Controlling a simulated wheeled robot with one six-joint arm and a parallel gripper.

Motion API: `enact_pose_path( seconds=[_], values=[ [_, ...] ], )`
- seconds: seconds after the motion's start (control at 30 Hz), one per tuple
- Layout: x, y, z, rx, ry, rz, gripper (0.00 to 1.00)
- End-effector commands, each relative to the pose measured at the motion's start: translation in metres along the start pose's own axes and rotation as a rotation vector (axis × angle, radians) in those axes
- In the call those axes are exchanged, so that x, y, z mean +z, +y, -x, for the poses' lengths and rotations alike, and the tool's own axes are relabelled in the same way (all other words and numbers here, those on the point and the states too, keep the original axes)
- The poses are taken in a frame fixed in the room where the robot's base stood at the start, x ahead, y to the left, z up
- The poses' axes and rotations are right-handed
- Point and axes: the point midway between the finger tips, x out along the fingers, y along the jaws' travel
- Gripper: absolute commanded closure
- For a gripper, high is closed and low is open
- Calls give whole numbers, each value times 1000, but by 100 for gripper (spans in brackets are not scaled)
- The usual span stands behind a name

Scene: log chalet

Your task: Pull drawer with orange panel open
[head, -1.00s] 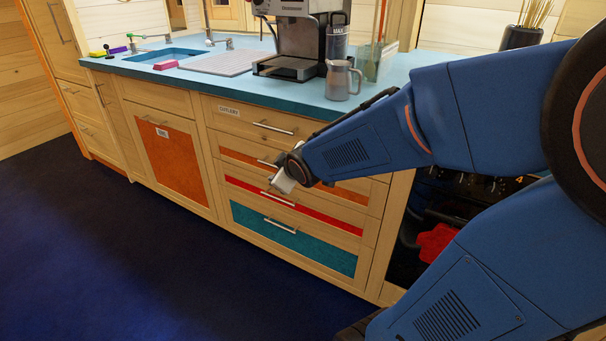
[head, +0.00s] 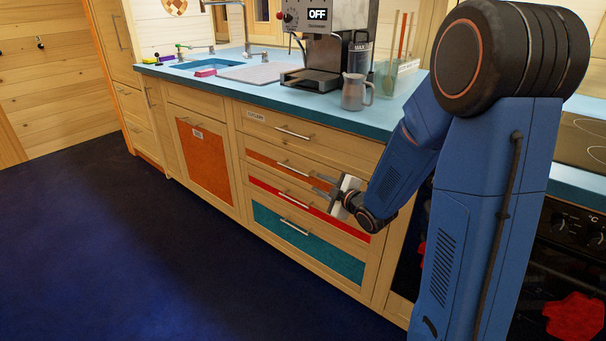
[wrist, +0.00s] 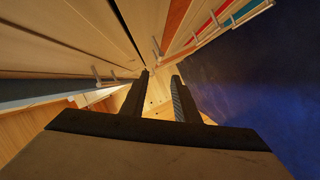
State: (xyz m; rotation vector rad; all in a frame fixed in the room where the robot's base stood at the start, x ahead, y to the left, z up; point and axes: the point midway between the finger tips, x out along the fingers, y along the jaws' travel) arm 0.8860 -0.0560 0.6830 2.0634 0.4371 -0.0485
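The drawer with the orange panel (head: 265,157) is second from the top in a wooden drawer stack, between the cutlery drawer and the red-panel drawer. It looks shut. Its silver bar handle (head: 293,167) runs along the front. The arm hides none of the handle but my gripper covers part of the right end of the stack. In the wrist view, an orange strip (wrist: 176,20) shows at the upper right. My gripper (head: 322,185) is open and empty, its fingers pointing left, in front of the stack and right of the handle. Its two fingers stand apart in the wrist view (wrist: 161,85).
Below are the red drawer (head: 262,186) and teal drawer (head: 335,262). A larger orange door (head: 203,165) stands left. The blue counter (head: 230,93) above carries a coffee machine (head: 325,55) and metal jug (head: 354,92). The dark blue floor (head: 130,240) in front is clear.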

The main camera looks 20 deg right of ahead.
Motion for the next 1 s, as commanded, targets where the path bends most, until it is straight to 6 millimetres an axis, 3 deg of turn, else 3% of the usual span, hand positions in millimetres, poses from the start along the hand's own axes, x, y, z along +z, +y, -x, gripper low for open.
enact_pose_path(
  seconds=[0.8,1.0],
  values=[
    [0,0,-135,-1,-1,-1,72],
    [0,0,-159,-1,-1,-1,72]
  ],
)
